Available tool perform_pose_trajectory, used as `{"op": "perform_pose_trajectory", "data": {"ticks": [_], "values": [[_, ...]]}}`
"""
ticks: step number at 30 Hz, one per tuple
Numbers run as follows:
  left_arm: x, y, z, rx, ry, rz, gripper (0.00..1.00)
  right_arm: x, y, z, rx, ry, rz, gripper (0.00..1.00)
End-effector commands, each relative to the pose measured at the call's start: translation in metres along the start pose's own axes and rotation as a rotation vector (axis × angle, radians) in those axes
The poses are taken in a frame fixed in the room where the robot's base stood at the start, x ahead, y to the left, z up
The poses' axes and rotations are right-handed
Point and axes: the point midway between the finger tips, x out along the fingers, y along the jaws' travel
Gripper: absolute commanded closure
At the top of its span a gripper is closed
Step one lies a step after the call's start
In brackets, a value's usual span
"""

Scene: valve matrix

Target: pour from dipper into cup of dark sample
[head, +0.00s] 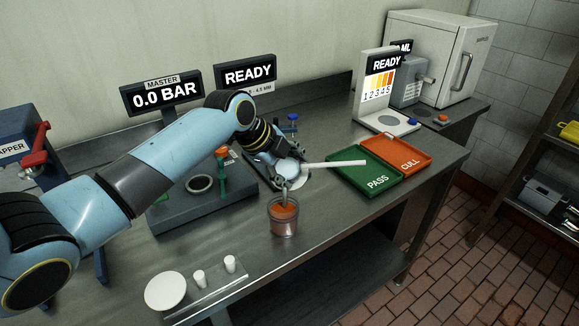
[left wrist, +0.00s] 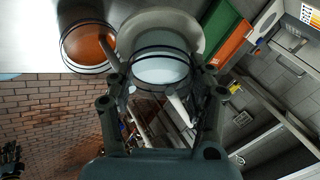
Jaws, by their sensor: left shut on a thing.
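My left gripper (head: 284,172) is shut on the dipper, whose pale handle (head: 340,163) sticks out to the right above the bench. In the left wrist view a clear round vessel with pale contents (left wrist: 160,68), seemingly the dipper's bowl, sits between the fingers. The handle (left wrist: 180,108) also shows there. A clear cup with orange-brown contents (head: 284,217) stands upright on the bench just below and in front of the gripper; it also shows in the left wrist view (left wrist: 88,46), beside the vessel. I cannot see any stream between them.
A white disc (left wrist: 190,28) lies beneath the dipper. Green PASS tray (head: 372,172) and orange CULL tray (head: 410,155) lie to the right. A grey fixture (head: 185,212) stands behind.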

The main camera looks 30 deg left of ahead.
Motion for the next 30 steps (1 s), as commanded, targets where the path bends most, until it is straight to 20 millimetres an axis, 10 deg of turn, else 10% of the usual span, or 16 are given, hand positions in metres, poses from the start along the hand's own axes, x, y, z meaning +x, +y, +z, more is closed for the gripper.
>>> {"op": "perform_pose_trajectory", "data": {"ticks": [30], "values": [[-0.0040, 0.0041, -0.0029, 0.019, -0.011, -0.047, 1.00, 0.0013, 0.0000, 0.0002, 0.000, 0.000, 0.000, 0.60]]}}
